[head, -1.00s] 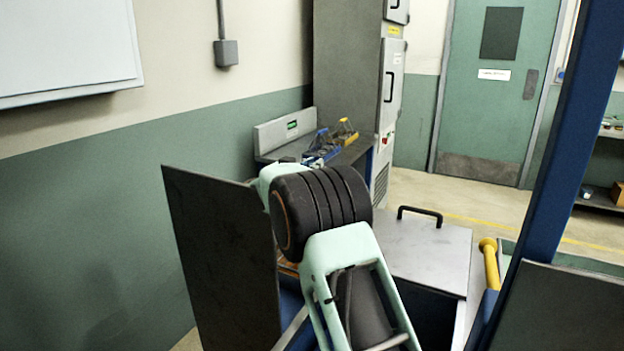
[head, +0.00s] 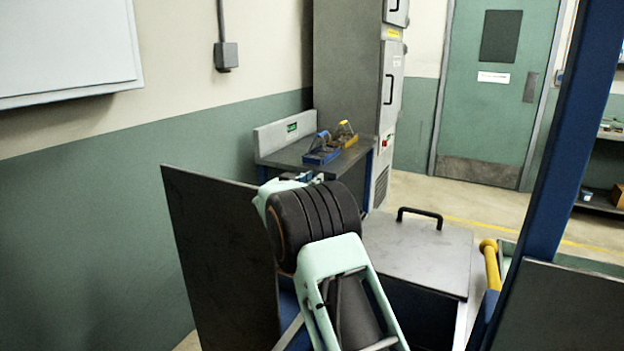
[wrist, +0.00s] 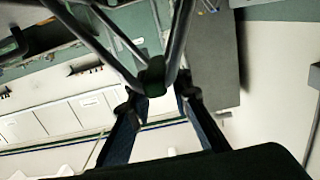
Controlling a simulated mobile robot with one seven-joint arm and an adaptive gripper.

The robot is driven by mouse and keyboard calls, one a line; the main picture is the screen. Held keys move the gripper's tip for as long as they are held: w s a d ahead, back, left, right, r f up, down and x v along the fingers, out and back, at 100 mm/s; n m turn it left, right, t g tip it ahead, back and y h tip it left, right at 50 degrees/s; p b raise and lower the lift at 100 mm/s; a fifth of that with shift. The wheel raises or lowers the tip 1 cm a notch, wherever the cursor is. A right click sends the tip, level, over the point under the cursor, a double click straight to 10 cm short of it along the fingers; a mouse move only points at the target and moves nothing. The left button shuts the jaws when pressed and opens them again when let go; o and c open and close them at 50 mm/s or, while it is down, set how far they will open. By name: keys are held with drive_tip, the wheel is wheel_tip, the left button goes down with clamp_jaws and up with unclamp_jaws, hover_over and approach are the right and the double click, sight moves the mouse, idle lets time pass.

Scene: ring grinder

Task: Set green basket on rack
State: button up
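In the wrist view my gripper (wrist: 160,92) has its two dark fingers on either side of a dark green grip where silver bars meet. I take this grip to be the handle of the green basket (wrist: 152,74). The fingers appear shut on it. The bars spread toward the top of that view, and the basket's body is not clearly seen. In the head view my arm hides most of the gripper and the basket. I cannot make out with certainty which thing is the rack; a dark bench (head: 290,153) with a raised back and a green label stands beyond my arm.
A blue basket (head: 322,155) and a yellow basket (head: 345,136) stand on the bench beside a tall grey cabinet (head: 347,70). A grey box lid with a black handle (head: 420,250) lies right of my arm. A blue post (head: 570,150) rises at right. Floor shows near the door.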

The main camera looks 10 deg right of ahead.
drive_tip(key=shift+o, duration=0.9)
drive_tip(key=shift+r, duration=0.25)
drive_tip(key=v, duration=1.2)
